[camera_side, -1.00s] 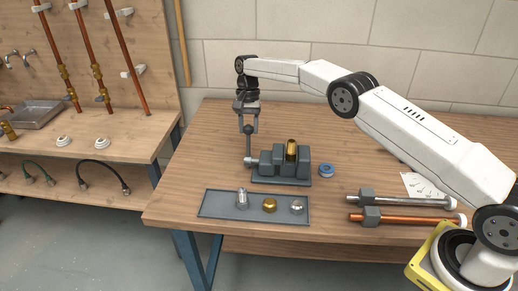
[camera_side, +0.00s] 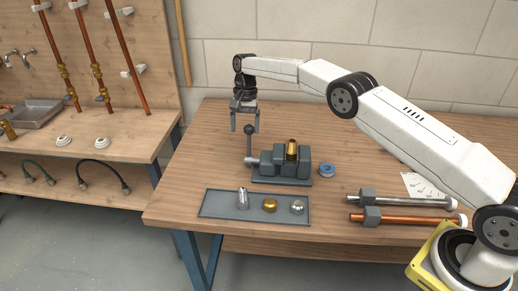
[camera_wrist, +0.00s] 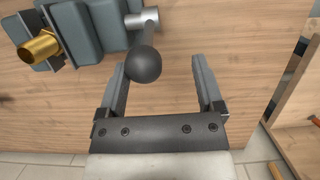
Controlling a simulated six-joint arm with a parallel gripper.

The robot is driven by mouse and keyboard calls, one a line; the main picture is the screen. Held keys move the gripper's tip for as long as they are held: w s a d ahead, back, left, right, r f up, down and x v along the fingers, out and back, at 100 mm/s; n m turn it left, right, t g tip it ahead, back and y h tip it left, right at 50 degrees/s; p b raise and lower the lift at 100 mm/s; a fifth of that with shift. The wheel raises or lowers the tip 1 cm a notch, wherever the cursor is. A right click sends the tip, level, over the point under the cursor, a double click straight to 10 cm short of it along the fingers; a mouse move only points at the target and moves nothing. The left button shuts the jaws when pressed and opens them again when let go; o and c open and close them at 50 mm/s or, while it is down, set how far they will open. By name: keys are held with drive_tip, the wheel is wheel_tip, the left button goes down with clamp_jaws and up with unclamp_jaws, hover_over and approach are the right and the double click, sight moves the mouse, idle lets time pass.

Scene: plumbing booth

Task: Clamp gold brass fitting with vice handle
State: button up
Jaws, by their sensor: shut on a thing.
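The gold brass fitting (camera_side: 291,149) stands upright in the jaws of the grey vice (camera_side: 283,180). In the wrist view the fitting (camera_wrist: 40,47) shows at the upper left, beside the vice body (camera_wrist: 75,30). The vice handle (camera_side: 249,144) stands nearly upright at the vice's left end, with a dark ball (camera_wrist: 144,64) on top. My gripper (camera_side: 245,127) is over the handle with its two fingers apart. The ball lies between the fingers, close to the left one in the wrist view (camera_wrist: 160,85), with a clear gap to the right one.
A grey tray (camera_side: 219,211) with a few fittings lies in front of the vice. Blue tape (camera_side: 326,170) sits right of the vice. A steel pipe (camera_side: 410,201) and a copper pipe (camera_side: 415,217) lie farther right. The bench left of the vice is clear.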

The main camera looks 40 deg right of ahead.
drive_tip(key=s+r, duration=1.3)
drive_tip(key=s, duration=0.1)
drive_tip(key=shift+d, duration=0.2)
idle(1.2)
idle(0.4)
drive_tip(key=s+d+f+n+t+h, duration=0.1)
drive_tip(key=s+f+n, duration=0.3)
drive_tip(key=s, duration=0.6)
drive_tip(key=s+d+f+n+t+h, duration=0.1)
drive_tip(key=s+f+n+t, duration=0.2)
drive_tip(key=s, duration=0.7)
wheel_tip(320, 180, down, 4)
drive_tip(key=shift+r+n+t, duration=0.25)
drive_tip(key=shift+n+t, duration=0.15)
drive_tip(key=shift+n, duration=0.6)
